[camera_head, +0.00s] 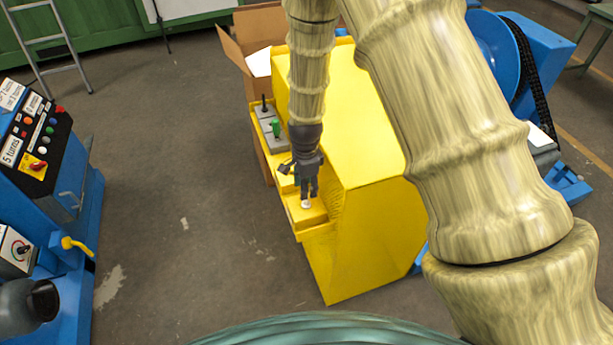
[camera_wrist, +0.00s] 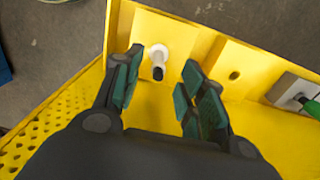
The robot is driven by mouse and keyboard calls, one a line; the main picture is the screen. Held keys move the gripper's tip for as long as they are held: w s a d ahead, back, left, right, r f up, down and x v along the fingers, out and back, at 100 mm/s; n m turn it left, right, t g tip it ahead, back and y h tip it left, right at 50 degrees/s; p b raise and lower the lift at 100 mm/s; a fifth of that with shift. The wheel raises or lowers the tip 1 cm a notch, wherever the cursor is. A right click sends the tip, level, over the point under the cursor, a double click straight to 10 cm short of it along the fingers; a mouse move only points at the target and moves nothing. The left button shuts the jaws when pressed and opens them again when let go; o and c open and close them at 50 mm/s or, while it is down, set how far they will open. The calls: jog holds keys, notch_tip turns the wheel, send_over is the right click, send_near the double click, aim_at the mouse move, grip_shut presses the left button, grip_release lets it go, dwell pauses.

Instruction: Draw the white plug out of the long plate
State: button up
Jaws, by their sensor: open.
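The white plug (camera_wrist: 158,60) has a pale round collar and a dark tip. It stands in a yellow plate (camera_wrist: 180,35) at the near end of a ledge on the yellow machine. In the head view the plug (camera_head: 306,204) shows as a small white spot just below my gripper (camera_head: 304,190). In the wrist view my gripper (camera_wrist: 163,62) is open, with one finger on each side of the plug and visible gaps to both. I cannot tell how far its fingertips are above the plate.
Beside that plate is a yellow plate with an empty hole (camera_wrist: 235,75), then a grey plate with a green plug (camera_wrist: 308,104). A black plug (camera_head: 264,104) stands farther along. The yellow housing (camera_head: 350,130) rises right of the ledge; open floor (camera_head: 190,200) lies left.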

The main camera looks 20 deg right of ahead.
aim_at(306, 204)
jog(key=shift+w+f, duration=0.1)
jog(key=shift+f, duration=0.55)
jog(key=shift+s+d+f+p, duration=0.15)
jog(key=shift+f+p, duration=0.7)
jog(key=shift+f, duration=1.8)
grip_shut()
